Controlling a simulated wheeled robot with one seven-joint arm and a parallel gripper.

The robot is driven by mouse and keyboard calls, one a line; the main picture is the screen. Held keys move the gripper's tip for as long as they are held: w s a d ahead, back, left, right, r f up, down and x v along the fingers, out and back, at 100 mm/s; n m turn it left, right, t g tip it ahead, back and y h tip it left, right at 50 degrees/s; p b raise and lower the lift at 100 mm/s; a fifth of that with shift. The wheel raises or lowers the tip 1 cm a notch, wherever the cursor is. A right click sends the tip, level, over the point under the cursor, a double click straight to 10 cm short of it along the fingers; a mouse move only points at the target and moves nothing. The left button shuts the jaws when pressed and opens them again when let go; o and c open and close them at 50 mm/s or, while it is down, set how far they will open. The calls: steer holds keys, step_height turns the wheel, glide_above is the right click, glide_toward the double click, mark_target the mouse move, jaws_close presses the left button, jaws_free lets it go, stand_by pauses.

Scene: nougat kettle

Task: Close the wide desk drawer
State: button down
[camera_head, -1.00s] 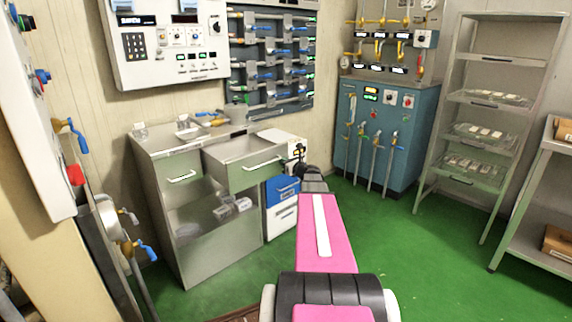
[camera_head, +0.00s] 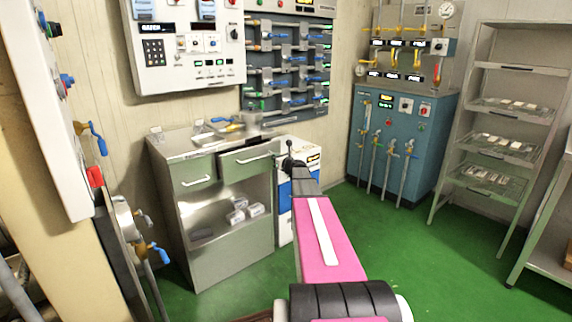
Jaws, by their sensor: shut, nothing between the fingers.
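The wide desk drawer (camera_head: 246,166) is in the upper right of the grey metal desk (camera_head: 228,252), with a pale bar handle on its front. Its front stands slightly out from the desk, with a dark gap along its top edge. My gripper (camera_head: 289,158) is small and dark at the far end of my pink arm, just right of the drawer front. Its fingers are shut and empty. I cannot tell whether it touches the drawer.
A narrower drawer (camera_head: 195,183) sits left of the wide one, looking shut. Small boxes (camera_head: 246,212) lie on the open shelf below. A white and blue cabinet (camera_head: 284,215) stands right of the desk. A blue machine (camera_head: 398,150) and metal rack stand right. Green floor is clear between.

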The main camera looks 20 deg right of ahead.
steer(key=x, duration=0.7)
steer(key=shift+w, duration=0.25)
steer(key=v, duration=1.5)
steer(key=s+a+f+n+g+y, duration=0.1)
steer(key=s+a+f+n+g, duration=0.4)
steer(key=s+a+n, duration=0.45)
steer(key=s+a+f+n+g+y, duration=0.1)
steer(key=s+a+f+n+g, duration=0.5)
steer(key=a, duration=0.6)
steer(key=s+a+f+n+g+h, duration=0.1)
steer(key=s+f+n+g+h, duration=0.1)
steer(key=s+n, duration=0.3)
steer(key=s+a+f+n+g+h, duration=0.2)
steer(key=s+n, duration=0.4)
steer(key=s, duration=0.3)
steer(key=s+a+f+n+g+h, duration=0.2)
steer(key=s+n+h, duration=0.1)
steer(key=s+n, duration=0.3)
steer(key=shift+s+f+h, duration=0.25)
steer(key=shift+s+h, duration=0.05)
steer(key=shift+s, duration=0.6)
